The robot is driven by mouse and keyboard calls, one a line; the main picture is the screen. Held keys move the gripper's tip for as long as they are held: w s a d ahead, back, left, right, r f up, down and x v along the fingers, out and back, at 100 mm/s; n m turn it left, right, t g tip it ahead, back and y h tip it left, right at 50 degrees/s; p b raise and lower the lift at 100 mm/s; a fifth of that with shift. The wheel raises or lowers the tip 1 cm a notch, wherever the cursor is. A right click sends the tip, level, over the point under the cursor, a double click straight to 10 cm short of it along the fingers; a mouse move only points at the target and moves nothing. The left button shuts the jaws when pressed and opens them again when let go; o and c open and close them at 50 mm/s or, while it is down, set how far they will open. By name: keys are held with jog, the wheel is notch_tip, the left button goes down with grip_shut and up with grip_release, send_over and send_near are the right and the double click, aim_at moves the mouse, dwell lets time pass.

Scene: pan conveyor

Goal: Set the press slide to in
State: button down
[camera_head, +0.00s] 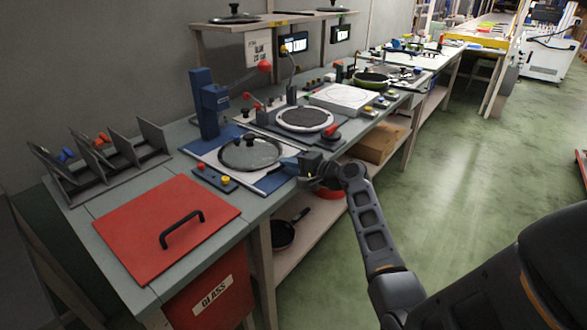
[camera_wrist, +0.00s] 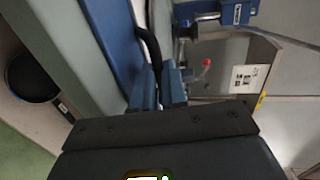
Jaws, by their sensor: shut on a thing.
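The blue press (camera_head: 208,105) stands upright at the back edge of the bench, with a red-ball lever (camera_head: 264,66). Its slide (camera_head: 271,183) is a flat plate reaching toward the bench's front edge, with a round glass lid (camera_head: 250,153) lying over it. My gripper (camera_head: 290,163) is at the slide's front right edge. In the wrist view, my blue fingers (camera_wrist: 159,88) are shut on a dark curved handle (camera_wrist: 152,48) beside a blue edge (camera_wrist: 112,35). My fingers hide the gripped part of the handle. The press also shows in the wrist view (camera_wrist: 228,12).
A small button box (camera_head: 216,178) sits left of the slide. A red hatch with a black handle (camera_head: 150,225) and a grey rack (camera_head: 105,160) are further left. A round dark plate (camera_head: 304,119) and a red knob (camera_head: 332,131) lie to the right. The green floor aisle is clear.

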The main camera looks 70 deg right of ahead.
jog(key=c, duration=1.4)
grip_release()
jog(key=shift+c, duration=0.2)
jog(key=v, duration=0.7)
jog(key=shift+s, duration=0.4)
